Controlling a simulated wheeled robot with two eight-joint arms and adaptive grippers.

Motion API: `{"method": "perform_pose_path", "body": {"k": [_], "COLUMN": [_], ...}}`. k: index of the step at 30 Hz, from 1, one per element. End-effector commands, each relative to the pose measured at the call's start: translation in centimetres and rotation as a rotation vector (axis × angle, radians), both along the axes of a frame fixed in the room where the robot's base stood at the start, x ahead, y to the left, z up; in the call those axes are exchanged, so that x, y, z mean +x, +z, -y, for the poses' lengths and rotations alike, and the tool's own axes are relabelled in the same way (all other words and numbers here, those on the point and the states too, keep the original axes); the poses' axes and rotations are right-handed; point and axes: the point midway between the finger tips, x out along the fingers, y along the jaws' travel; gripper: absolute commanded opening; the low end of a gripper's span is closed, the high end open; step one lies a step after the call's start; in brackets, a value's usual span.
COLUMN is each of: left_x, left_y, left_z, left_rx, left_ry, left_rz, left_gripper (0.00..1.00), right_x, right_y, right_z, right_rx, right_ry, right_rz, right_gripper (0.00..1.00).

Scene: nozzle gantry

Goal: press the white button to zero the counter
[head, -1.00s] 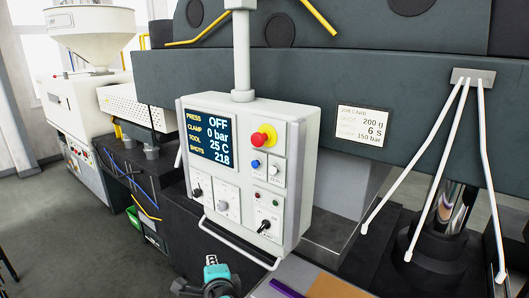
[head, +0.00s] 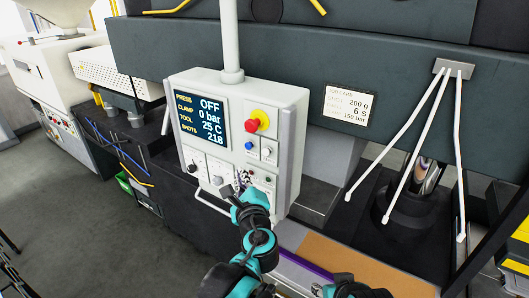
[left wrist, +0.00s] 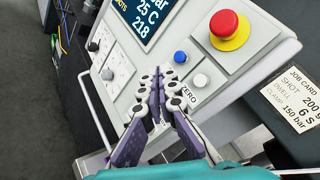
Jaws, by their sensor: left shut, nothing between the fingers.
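The white button (head: 267,152) sits on the control box's front, right of the blue button. In the left wrist view the white button (left wrist: 199,81) is round, with the word ZERO below it. The display (head: 201,119) reads OFF, 0 bar, 25 C and SHOTS 218. My left gripper (head: 242,178) is shut and empty, in front of the box's lower panel. In the left wrist view its purple and grey fingers (left wrist: 157,76) point up the panel, with tips left of the white button and apart from it.
A blue button (left wrist: 180,57) and a red emergency knob on yellow (left wrist: 229,28) are near the white button. White rods (head: 405,140) hang at the right.

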Motion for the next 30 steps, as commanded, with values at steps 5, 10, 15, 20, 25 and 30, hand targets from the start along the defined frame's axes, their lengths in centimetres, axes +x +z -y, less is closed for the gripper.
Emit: {"method": "perform_pose_path", "body": {"k": [5,10,15,20,25,30], "left_x": [0.8,2.6,4.6,6.0,6.9,7.1], "left_y": [0.0,-0.1,-0.1,-0.1,0.0,0.0], "left_z": [0.6,1.9,3.3,4.4,5.0,5.1], "left_rx": [-0.001,-0.001,-0.001,-0.001,-0.001,-0.002], "left_ry": [0.001,0.001,0.001,0.001,0.001,0.001], "left_rz": [-0.001,-0.001,-0.001,-0.001,-0.001,0.000], "left_gripper": [0.00,0.00,0.00,0.00,0.00,0.00], "right_x": [0.0,0.0,0.0,0.0,0.0,0.0], "right_y": [-0.2,-0.6,-0.8,-1.2,-1.4,-1.4], "right_z": [0.0,0.0,0.0,0.0,0.0,0.0], "right_rx": [0.000,0.000,0.000,0.000,0.000,0.000], "right_ry": [0.000,0.000,0.000,0.000,0.000,0.000], "right_rz": [0.000,0.000,0.000,0.000,0.000,0.000], "right_gripper": [0.40,0.40,0.40,0.40,0.40,0.40]}}
